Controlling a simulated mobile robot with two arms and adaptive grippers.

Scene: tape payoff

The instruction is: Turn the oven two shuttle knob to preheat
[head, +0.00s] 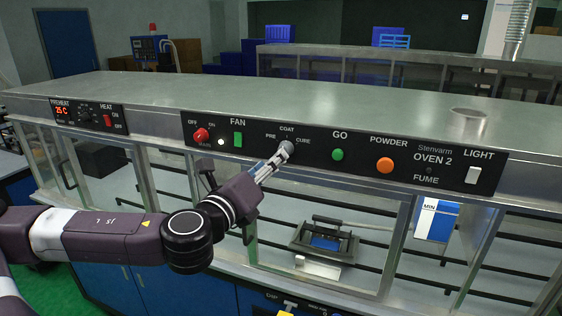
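The oven two panel (455,165) is black and runs along the front edge of the steel top. Its grey shuttle knob (289,147) sits below the label COAT, with PRE on its left and CURE on its right. My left gripper (283,154) reaches up from the lower left, with its fingertips at the knob and partly covering it. The fingers look close together, but whether they grip the knob is too small to tell. The knob's pointer direction is not clear. My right gripper is not in view.
On the same panel are a red main switch (201,135), a green fan switch (238,139), a green GO button (338,155), an orange powder button (385,165) and a white light switch (474,175). Glass doors lie below. A preheat panel (88,115) reads 25 C.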

